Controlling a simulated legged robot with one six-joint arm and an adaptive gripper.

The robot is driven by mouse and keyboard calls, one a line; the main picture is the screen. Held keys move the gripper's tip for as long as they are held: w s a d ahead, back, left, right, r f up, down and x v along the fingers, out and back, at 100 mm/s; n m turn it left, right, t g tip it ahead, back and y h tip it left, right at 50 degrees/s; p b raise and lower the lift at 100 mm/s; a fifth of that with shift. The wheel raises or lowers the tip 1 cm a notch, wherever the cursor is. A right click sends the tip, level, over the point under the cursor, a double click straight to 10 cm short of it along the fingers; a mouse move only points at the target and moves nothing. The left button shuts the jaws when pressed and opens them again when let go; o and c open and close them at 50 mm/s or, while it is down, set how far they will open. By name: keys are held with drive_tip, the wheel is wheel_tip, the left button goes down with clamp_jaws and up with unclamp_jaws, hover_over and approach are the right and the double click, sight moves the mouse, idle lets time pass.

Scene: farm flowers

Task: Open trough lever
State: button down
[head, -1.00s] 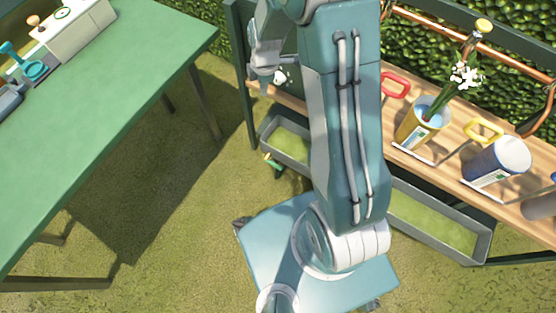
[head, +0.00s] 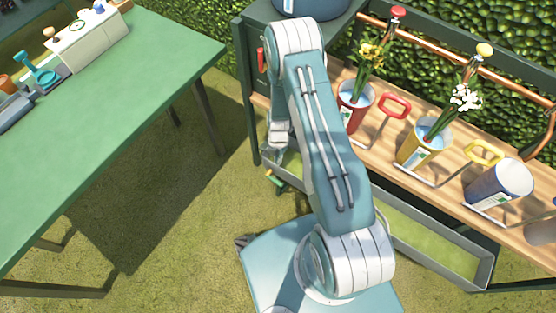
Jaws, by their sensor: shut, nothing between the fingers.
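The grey trough (head: 440,262) runs along the ground below the wooden shelf, and my arm hides its middle. A small green fitting (head: 276,181) sits by the trough's left end; I cannot tell for certain that it is the trough lever. A red handle (head: 261,60) is on the green frame post, higher up at the left. My gripper (head: 271,157) points down, shut and empty, in front of the trough's left end and just above the green fitting in the picture. I cannot tell whether it touches the fitting.
The wooden shelf (head: 400,190) carries a red pot (head: 354,108) and a yellow pot (head: 424,142), both with flowers, and a blue-white pot (head: 498,184). A green table (head: 110,110) stands at left. Grass between table and trough is clear.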

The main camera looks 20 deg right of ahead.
sight(277, 181)
drive_tip(key=x, duration=1)
drive_tip(key=shift+f, duration=0.4)
